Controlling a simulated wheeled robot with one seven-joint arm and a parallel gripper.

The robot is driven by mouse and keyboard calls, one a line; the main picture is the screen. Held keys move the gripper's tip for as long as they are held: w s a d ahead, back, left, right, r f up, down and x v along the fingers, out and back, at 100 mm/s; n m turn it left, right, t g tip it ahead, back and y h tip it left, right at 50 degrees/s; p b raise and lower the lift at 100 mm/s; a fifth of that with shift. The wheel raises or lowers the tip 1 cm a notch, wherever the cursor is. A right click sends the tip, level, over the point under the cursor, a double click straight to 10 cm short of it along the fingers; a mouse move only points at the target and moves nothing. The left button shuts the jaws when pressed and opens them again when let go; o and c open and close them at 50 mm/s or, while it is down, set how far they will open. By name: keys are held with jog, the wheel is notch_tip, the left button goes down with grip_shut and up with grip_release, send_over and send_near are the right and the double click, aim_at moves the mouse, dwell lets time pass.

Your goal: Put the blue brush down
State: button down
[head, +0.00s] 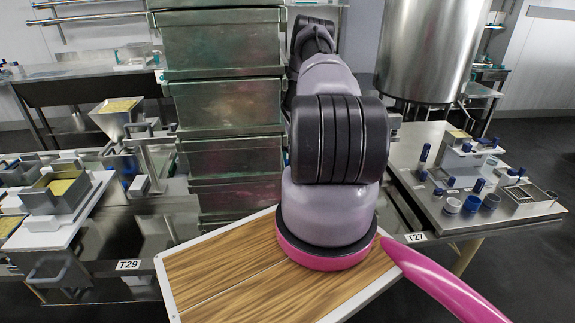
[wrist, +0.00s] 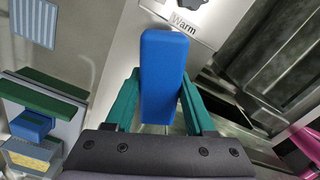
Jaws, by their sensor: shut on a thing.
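The blue brush (wrist: 164,62) shows in the wrist view as a long blue block between the two green fingers. My gripper (wrist: 160,84) is shut on it. The brush extends beyond the fingertips toward the top of the picture. In the wrist view its far end overlaps a pale panel; I cannot tell whether it touches anything. In the head view my own arm hides the gripper and the brush.
A panel with a "Warm" label (wrist: 185,22) lies beyond the brush. The head view shows stacked metal bins (head: 225,103), a steel vat (head: 435,45), the T27 table (head: 440,218) with several blue-topped items at right, and a crowded T29 bench at left.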

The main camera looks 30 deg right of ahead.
jog(key=shift+f, duration=0.5)
jog(key=shift+c, duration=1.3)
grip_release()
jog(key=shift+r, duration=0.15)
notch_tip(320, 180, up, 13)
